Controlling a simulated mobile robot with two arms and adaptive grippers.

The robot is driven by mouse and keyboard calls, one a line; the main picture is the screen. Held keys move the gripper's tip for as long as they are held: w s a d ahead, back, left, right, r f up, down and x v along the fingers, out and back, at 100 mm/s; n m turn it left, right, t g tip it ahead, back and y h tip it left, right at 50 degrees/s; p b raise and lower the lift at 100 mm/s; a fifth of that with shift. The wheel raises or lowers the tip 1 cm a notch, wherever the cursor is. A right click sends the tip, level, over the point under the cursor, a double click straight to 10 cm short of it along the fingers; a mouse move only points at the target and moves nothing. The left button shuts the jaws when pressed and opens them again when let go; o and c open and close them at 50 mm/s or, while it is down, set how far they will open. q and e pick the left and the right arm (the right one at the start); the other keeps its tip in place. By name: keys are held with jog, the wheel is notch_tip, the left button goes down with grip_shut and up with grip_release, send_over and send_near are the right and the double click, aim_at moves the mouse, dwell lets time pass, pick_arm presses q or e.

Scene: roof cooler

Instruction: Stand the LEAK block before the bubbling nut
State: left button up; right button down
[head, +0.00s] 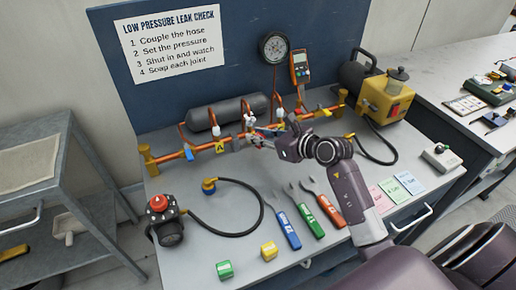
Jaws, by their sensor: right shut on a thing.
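My right gripper (264,133) reaches in from the right to the copper pipe rig (170,157) at the back of the bench. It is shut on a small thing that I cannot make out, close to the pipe. White patches like foam show on the rig, one on a fitting (250,121) just beyond the gripper and one to its right (280,113). Which nut is bubbling is not clear. A green block (224,270) and a yellow block (268,250) stand at the bench's front edge. I cannot read the word LEAK on either. My left gripper is out of view.
Blue (288,230), green (308,213) and red-handled (330,211) wrenches lie in front of the rig. A regulator with a red knob (159,204) and a black hose (240,233) are at left. A yellow pump (386,98) and coloured cards (394,189) are at right.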

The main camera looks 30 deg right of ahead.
aim_at(258, 157)
jog(key=shift+f, duration=2.7)
jog(key=shift+f+b, duration=0.15)
jog(key=shift+b, duration=0.15)
jog(key=c, duration=1.7)
grip_release()
